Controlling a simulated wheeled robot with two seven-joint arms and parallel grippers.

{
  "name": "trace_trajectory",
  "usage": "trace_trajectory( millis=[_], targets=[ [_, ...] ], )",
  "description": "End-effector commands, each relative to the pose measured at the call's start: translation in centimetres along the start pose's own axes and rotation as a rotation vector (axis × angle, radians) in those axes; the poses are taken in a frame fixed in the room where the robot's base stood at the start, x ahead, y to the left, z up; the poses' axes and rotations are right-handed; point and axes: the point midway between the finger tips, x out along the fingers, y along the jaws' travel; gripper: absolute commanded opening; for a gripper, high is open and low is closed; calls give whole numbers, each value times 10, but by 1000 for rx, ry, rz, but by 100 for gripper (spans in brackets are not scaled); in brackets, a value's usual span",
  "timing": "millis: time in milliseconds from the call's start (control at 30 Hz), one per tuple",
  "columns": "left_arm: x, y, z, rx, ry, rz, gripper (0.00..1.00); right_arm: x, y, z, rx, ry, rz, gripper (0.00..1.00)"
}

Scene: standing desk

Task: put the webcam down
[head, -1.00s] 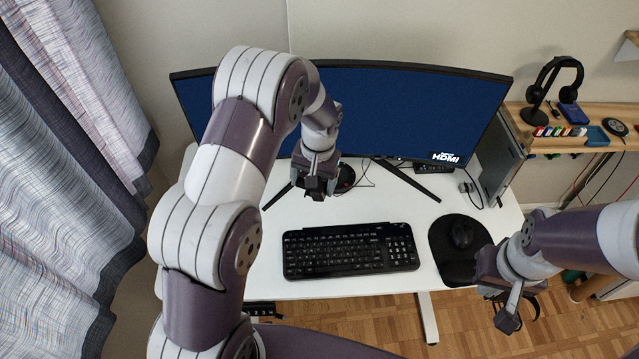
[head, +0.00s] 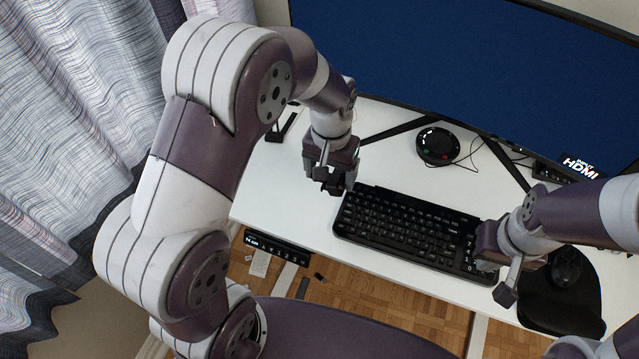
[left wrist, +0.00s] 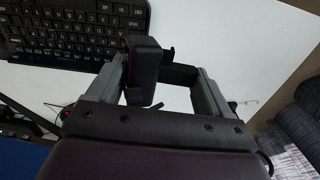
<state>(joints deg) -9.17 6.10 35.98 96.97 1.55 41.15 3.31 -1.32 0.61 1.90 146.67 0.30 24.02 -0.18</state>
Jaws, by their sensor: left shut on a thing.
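The webcam (left wrist: 145,68) is a small black block between the fingers of my left gripper (left wrist: 165,85) in the left wrist view. In the head view my left gripper (head: 331,184) points down over the white desk (head: 285,195), just left of the keyboard's back left corner. The dark webcam at its tips is hard to separate from the fingers there. The gap between webcam and desk cannot be judged. My right gripper (head: 497,280) is over the right end of the keyboard and the front of the desk; its finger gap is not clear.
A black keyboard (head: 400,228) lies mid-desk. A round black puck device (head: 437,146) and the large monitor (head: 460,65) stand behind it. A mouse (head: 566,266) rests on a black mat (head: 560,310). Bare desk lies left of the keyboard. A control panel (head: 277,248) hangs at the front edge.

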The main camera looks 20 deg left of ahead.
Motion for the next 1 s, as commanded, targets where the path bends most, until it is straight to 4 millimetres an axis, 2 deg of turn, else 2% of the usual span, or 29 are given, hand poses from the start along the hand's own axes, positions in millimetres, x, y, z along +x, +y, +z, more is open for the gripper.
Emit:
trace_trajectory(
  millis=[300, 400, 567, 767, 1000],
  targets=[
    [49, -83, 20, -9, -4, 0, 46, 0, 0, 0, 0, 0, 0, 0],
    [60, -102, 24, -6, -2, -1, 46, 1, 0, 0, 0, -1, 0, 0],
    [71, -112, 27, -3, -3, 0, 46, 1, 0, 0, 0, -1, 0, 0],
    [105, -112, 26, -1, -3, 0, 46, 4, 0, 1, 0, -1, 0, 0],
    [106, -112, 26, -1, -1, -1, 46, 4, 0, 1, 0, -1, 0, 0]
  ],
)
